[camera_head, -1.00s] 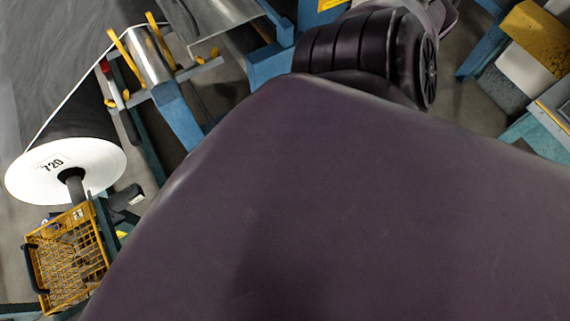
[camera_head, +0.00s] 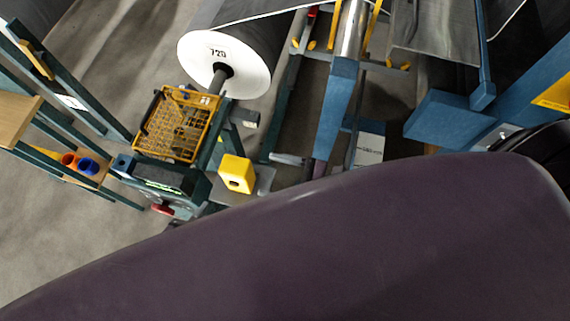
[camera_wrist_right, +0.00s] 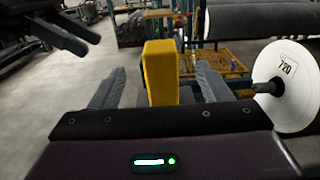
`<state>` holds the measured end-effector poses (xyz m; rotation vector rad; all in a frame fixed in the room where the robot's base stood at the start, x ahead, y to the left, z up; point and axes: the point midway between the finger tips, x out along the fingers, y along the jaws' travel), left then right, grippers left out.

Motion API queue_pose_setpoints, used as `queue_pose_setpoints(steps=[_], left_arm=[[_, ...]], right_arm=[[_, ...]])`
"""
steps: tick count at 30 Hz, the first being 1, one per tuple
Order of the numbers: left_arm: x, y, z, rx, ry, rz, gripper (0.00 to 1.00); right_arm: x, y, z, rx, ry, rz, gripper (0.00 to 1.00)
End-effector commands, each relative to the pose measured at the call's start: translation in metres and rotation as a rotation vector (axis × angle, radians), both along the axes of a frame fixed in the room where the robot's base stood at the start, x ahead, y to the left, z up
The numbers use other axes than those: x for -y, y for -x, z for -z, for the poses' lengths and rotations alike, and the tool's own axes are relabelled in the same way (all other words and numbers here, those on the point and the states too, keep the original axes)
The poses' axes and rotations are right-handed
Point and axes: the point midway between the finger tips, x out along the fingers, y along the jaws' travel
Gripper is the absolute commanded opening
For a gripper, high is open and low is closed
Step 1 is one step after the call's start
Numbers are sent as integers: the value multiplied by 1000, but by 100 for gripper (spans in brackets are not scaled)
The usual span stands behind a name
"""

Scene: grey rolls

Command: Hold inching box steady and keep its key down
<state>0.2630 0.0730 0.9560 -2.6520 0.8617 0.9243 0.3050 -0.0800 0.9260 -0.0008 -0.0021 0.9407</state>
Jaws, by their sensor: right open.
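The inching box looks to be the yellow box (camera_head: 237,174), beside the machine frame in the head view, with a small dark round spot on one face. In the right wrist view the yellow box (camera_wrist_right: 160,75) stands upright between the fingers of my right gripper (camera_wrist_right: 160,68). Those fingers are open, with a gap on each side of it. I cannot make out the key's state. My left gripper (camera_wrist_right: 80,33) shows at the upper left of the right wrist view, its two dark fingers apart and empty, away from the box. Neither gripper shows in the head view.
A large roll marked 720 (camera_head: 225,62) hangs behind a yellow wire basket (camera_head: 175,125). Blue beams (camera_head: 337,110) rise at centre. My purple arm or body covers the lower head view. Open floor lies lower left.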

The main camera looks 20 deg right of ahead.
Motion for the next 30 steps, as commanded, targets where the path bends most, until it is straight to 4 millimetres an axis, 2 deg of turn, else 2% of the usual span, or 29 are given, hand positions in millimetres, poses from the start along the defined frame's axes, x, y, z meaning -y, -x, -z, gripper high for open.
queue_pose_setpoints(steps=[9,15,21,28,30], left_arm=[[0,0,0,0,0,0,36],[0,0,0,0,0,0,36],[0,0,0,0,0,0,36],[0,0,0,0,0,0,36],[0,0,0,0,0,0,36]], right_arm=[[-51,-37,-1,1,-3,1,71],[-72,-52,-1,0,-2,-1,71],[-80,-58,0,-2,0,-1,71],[-81,-58,0,-2,0,-2,71],[-80,-58,0,-2,0,-2,64]])
